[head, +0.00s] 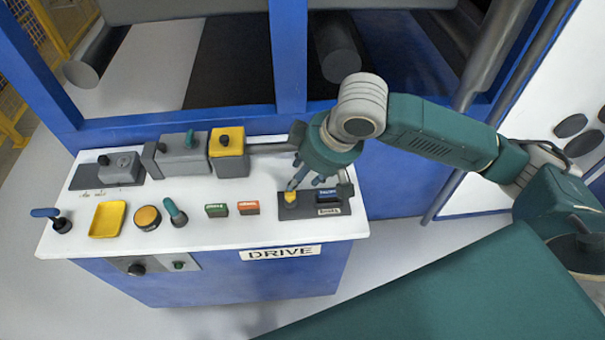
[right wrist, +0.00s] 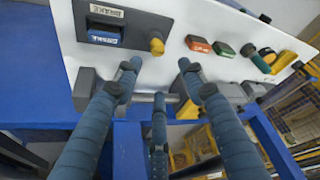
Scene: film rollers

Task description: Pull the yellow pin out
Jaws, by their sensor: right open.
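The yellow pin (head: 291,198) stands in a dark grey plate (head: 312,210) at the right end of the white control panel. In the right wrist view the pin (right wrist: 157,44) shows beyond the fingertips, roughly centred between the two front fingers, next to a blue BRAKE block (right wrist: 104,34). My right gripper (head: 305,182) reaches in from the right, just above and behind the pin. Its three fingers are spread in the right wrist view (right wrist: 158,72), with nothing between them. Whether a finger touches the pin cannot be told. My left gripper is out of view.
Green (head: 216,210) and orange (head: 248,207) buttons, a teal lever (head: 175,212), a round orange button (head: 147,217) and a yellow tray (head: 108,219) lie along the panel left of the pin. A grey box with a yellow top (head: 228,150) stands behind. Blue machine frame posts rise at the back.

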